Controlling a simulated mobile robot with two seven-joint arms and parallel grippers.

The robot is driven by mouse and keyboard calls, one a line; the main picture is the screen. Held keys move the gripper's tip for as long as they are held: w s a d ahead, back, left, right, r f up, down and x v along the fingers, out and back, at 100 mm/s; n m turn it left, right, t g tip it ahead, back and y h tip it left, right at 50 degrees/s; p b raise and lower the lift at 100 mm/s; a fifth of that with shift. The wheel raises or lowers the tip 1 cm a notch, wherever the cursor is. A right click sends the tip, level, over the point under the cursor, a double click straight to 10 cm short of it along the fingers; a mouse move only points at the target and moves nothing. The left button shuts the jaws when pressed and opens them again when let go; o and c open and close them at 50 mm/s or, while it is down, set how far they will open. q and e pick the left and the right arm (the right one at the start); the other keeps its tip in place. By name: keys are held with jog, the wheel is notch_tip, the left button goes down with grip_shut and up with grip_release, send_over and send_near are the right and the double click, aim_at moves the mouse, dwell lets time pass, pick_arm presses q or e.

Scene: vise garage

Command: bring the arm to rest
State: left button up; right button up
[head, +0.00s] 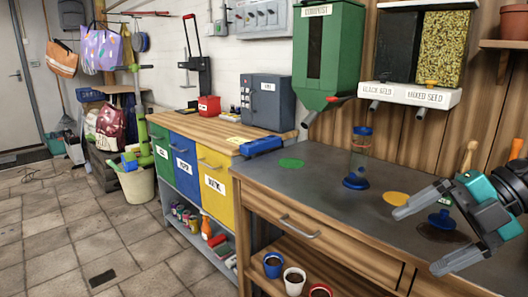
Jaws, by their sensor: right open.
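My right gripper (418,241) comes in from the right edge, over the right end of the dark workbench top (322,178). Its two grey fingers are spread wide apart with nothing between them. It points left, and part of a dark blue round item (441,219) on the bench shows behind it. I cannot tell exactly how high the fingers are above the bench. My left gripper is not in view.
A clear container with a blue top (362,132), a blue round piece (355,182), an orange disc (397,199) and a green disc (291,163) are on the bench. A green compost dispenser (328,50) and seed dispensers (410,94) hang above. The floor (70,225) at left is mostly open.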

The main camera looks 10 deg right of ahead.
notch_tip(320, 180, down, 23)
jog(key=w+m+t+h+b, duration=0.1)
jog(key=m+t+h+b, duration=0.25)
jog(key=m+t, duration=1.15)
pick_arm(q)
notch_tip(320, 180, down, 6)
jog(key=b, duration=0.4)
pick_arm(e)
jog(key=s+a+f+m+g+h, duration=0.1)
jog(key=s+a+f+m+g, duration=0.3)
jog(key=a+f+m, duration=0.3)
jog(key=s+a+f+m+g+h, duration=0.2)
jog(key=s+a+f+m+g, duration=0.15)
jog(key=a+f, duration=0.5)
pick_arm(q)
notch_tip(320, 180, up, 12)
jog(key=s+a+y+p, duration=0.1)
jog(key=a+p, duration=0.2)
jog(key=p, duration=1.4)
jog(key=shift+p, duration=0.4)
pick_arm(e)
jog(key=s+d+r, duration=0.1)
jog(key=d+r, duration=0.1)
jog(key=r, duration=0.4)
jog(key=s+d+r, duration=0.1)
jog(key=d+r, duration=0.2)
jog(key=r, duration=0.2)
jog(key=shift+s+r+m+h, duration=0.25)
jog(key=shift+r+m+h, duration=0.1)
jog(key=shift+r+h, duration=0.1)
